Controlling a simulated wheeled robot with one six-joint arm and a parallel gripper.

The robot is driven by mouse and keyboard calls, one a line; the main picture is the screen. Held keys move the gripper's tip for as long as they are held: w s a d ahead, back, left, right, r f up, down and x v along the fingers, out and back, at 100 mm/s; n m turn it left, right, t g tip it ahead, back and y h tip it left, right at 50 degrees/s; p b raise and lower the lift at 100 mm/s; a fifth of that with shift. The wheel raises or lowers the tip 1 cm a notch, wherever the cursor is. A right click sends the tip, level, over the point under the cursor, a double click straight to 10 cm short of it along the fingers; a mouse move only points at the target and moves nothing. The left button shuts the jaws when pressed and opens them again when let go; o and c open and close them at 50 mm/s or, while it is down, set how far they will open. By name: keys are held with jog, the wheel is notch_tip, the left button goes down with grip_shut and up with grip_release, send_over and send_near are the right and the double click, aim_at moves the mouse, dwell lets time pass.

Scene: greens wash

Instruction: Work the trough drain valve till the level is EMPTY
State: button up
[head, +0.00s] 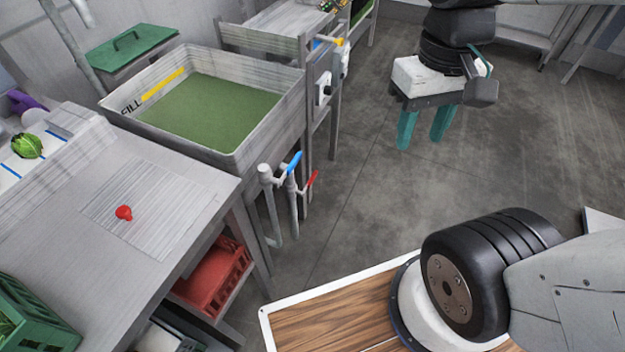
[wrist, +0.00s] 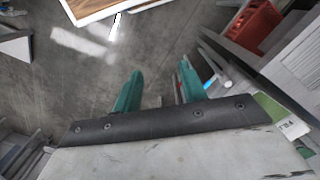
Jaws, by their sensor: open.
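The metal trough (head: 265,125) holds green water (head: 210,112), with a FILL mark and a yellow strip on its inner wall. On pipes by its near right corner are a blue lever (head: 294,163) and a red lever (head: 312,182). No label shows which is the drain valve. My gripper (head: 420,141) is open and empty, with teal fingers pointing down, over the floor well right of the levers. In the wrist view, my gripper (wrist: 160,80) has its fingers apart. The blue lever (wrist: 211,79) shows just right of the right finger.
A metal table (head: 200,205) with a red knob (head: 124,213) stands left of the levers. A red crate (head: 212,275) sits on its lower shelf. A green lid (head: 130,45) lies behind the trough. The floor between my gripper and the levers is clear.

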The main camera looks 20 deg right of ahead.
jog(key=w+a+f+m+g+y, duration=0.2)
jog(key=w+f+m+g+y, duration=0.35)
jog(key=w+f, duration=0.7)
jog(key=n+t+y, duration=0.7)
jog(key=n+t, duration=1.2)
jog(key=n, duration=1.4)
send_near(313, 177)
jog(key=w+a+f, duration=0.1)
jog(key=w+a, duration=0.1)
jog(key=w, duration=0.1)
jog(key=x, duration=0.7)
jog(key=shift+s, duration=0.1)
grip_shut()
